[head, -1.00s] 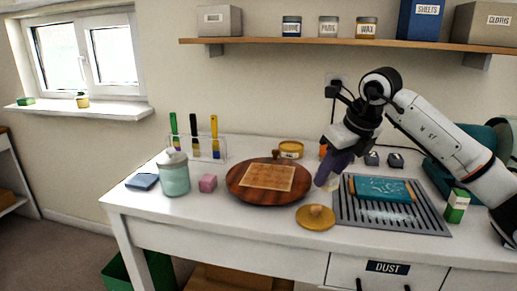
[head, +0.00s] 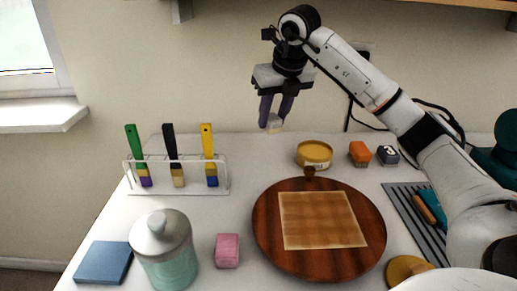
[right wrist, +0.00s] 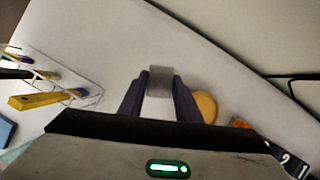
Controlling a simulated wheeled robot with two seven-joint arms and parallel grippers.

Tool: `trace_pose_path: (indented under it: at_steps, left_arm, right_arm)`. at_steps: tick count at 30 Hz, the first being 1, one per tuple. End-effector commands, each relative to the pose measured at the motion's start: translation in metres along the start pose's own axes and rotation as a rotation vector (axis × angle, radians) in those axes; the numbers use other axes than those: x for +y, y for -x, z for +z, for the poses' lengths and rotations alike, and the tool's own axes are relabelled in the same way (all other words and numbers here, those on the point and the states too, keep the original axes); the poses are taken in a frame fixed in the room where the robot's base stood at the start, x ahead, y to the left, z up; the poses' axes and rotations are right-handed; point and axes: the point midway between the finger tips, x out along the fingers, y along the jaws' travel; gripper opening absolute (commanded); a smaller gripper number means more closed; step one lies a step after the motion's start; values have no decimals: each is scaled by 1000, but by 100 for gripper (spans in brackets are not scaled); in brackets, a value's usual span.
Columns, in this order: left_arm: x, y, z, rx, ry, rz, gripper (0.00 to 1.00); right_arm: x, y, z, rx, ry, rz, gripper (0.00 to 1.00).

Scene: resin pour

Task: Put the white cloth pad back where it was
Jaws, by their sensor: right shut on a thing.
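My right gripper (head: 274,121) is in the air over the back of the white table, to the right of the brush rack. It is shut on a small pale pad (head: 275,124), which I take for the white cloth pad. In the right wrist view the pad (right wrist: 160,82) shows as a grey-white block between the two dark fingertips. The fingers hide part of it in the head view. The pad appears above the table, not resting on it. My left gripper is not in view.
A brush rack (head: 180,192) stands left. A yellow tin (head: 314,154), orange block (head: 360,152) and dark block (head: 388,155) stand right. In front are a round wooden board (head: 285,262), pink block (head: 228,250), lidded jar (head: 167,255) and blue pad (head: 103,263). The table between rack and tin is clear.

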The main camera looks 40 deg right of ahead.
Motion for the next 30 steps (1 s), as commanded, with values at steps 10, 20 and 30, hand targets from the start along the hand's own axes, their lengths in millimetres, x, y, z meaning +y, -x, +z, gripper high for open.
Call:
trace_pose_path:
  at_steps: [10,20,30]
  left_arm:
    - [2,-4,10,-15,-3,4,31]
    - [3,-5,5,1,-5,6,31]
    - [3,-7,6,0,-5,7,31]
  right_arm:
    - [0,-49,-22,2,1,-2,13]
    - [0,-83,-37,3,1,-1,13]
    - [0,-87,-38,2,1,-1,13]
